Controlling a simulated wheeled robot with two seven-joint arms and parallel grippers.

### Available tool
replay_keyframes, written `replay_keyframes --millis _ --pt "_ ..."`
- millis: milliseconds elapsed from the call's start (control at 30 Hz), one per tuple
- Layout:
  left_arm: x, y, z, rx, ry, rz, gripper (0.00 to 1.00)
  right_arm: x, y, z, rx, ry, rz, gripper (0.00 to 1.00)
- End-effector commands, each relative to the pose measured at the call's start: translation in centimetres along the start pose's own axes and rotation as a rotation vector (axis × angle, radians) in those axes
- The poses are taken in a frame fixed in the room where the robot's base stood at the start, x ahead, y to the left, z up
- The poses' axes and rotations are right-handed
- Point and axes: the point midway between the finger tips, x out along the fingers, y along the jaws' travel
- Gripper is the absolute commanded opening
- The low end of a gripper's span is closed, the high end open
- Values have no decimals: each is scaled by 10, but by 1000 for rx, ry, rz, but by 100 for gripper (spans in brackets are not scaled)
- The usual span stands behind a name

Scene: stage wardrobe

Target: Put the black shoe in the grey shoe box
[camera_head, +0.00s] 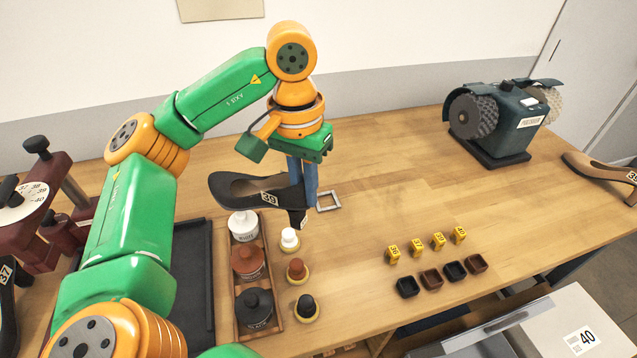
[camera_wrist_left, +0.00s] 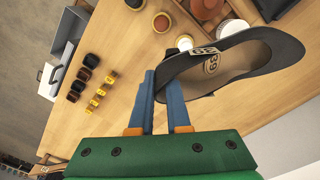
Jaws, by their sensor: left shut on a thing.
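The black shoe (camera_head: 245,190), an open pump with a 39 label, hangs above the table with its toe to the left and its heel down. My left gripper (camera_head: 304,196) is shut on the shoe's heel end with its blue fingers. In the left wrist view the shoe (camera_wrist_left: 235,65) lies across the fingers (camera_wrist_left: 163,85), which partly hide behind it. A pale grey box (camera_head: 570,325) with a 40 label is at the lower right, cut off by the picture edge; I cannot tell whether it is the task's shoe box. My right gripper is not in view.
A wooden tray (camera_head: 276,295) of polish jars stands below the shoe, with several brushes beside it. Small yellow number blocks and dark cups (camera_head: 430,281) sit right of centre. A polishing machine (camera_head: 505,125) and tan shoe (camera_head: 600,172) are farther right.

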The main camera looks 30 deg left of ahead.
Motion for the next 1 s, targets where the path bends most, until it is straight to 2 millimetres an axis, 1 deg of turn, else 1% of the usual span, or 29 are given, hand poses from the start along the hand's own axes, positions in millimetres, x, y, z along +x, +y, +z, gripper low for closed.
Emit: replay_keyframes --millis 33,100,167,233,300,433,500,600,667,767,800,900,1000 --pt "9 3 -14 -1 -9 3 0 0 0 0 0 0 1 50" --pt "19 6 -38 -1 -10 3 0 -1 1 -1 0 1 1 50" --pt "40 6 -51 1 -10 3 0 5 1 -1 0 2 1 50" --pt "48 6 -64 0 -9 1 0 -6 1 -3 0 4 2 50" --pt "60 6 -74 0 -6 0 0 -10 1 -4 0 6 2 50" --pt "76 6 -86 -1 -5 -2 0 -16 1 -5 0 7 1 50" --pt "90 5 -85 2 -6 -3 0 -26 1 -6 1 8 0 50" --pt "104 5 -85 1 -3 -2 0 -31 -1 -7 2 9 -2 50" --pt "108 5 -86 1 0 -2 0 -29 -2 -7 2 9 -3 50" --pt "108 5 -86 1 0 -1 0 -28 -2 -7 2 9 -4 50" --pt "109 5 -86 1 0 0 20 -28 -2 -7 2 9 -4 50" --pt "109 5 -86 1 0 0 45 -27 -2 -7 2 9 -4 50" --pt "108 5 -86 1 0 0 45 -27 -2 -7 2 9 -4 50"
